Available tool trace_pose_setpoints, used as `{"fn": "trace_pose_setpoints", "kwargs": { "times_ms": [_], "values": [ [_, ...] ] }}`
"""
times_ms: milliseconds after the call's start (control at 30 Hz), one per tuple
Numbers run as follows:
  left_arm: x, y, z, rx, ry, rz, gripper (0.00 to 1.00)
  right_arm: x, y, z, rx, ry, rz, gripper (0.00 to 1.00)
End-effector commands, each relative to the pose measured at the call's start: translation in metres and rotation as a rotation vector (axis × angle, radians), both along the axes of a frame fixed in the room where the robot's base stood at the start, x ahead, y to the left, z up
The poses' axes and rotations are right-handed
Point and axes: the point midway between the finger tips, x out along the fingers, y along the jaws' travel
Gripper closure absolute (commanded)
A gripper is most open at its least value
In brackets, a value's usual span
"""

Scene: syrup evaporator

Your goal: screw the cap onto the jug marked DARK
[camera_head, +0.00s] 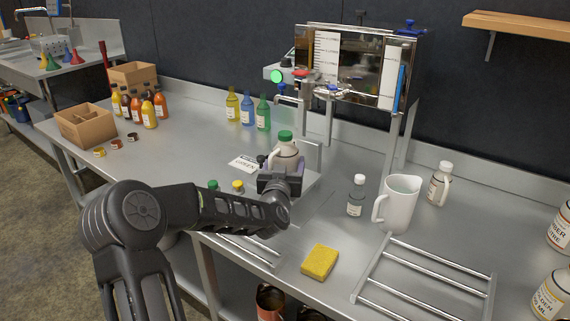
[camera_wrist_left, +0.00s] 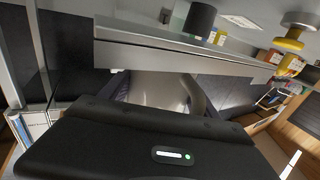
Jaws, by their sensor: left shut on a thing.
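A pale jug (camera_head: 287,150) with a handle stands by the back splash, below the evaporator's taps. A green cap (camera_head: 285,136) is on its top; I cannot tell whether it is threaded down. The jug's marking is hidden, so I cannot tell whether it reads DARK. My left gripper (camera_head: 279,172) is shut on the jug's body from the front and hides its lower part. In the left wrist view the pale jug body (camera_wrist_left: 160,90) shows between the fingers, with its handle at the right. My right gripper is not in view.
Loose green (camera_head: 213,185) and yellow (camera_head: 238,186) caps lie near my left forearm. A printed card (camera_head: 243,164) lies left of the jug. A white pitcher (camera_head: 399,203), a small bottle (camera_head: 357,196) and a yellow sponge (camera_head: 320,262) stand at the right. The evaporator (camera_head: 352,65) overhangs behind.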

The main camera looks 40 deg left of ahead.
Motion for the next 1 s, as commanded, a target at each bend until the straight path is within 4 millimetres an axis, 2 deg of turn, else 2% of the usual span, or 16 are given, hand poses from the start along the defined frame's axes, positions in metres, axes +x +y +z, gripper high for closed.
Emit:
{"fn": "trace_pose_setpoints", "kwargs": {
  "times_ms": [267,367,467,800,1000],
  "values": [
    [0.0,0.0,0.005,0.004,-0.005,0.001,1.0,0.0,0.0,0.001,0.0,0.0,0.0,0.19],
    [0.0,0.0,0.012,0.005,-0.006,0.001,1.0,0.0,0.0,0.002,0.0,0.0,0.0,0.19],
    [0.001,0.0,0.025,0.007,-0.007,0.0,1.0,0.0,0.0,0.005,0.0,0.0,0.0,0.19],
    [0.0,-0.001,0.083,0.007,-0.007,0.0,1.0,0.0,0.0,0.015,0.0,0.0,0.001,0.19],
    [0.0,0.0,0.102,0.005,-0.005,0.0,1.0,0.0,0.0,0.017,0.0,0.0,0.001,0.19]
  ]
}}
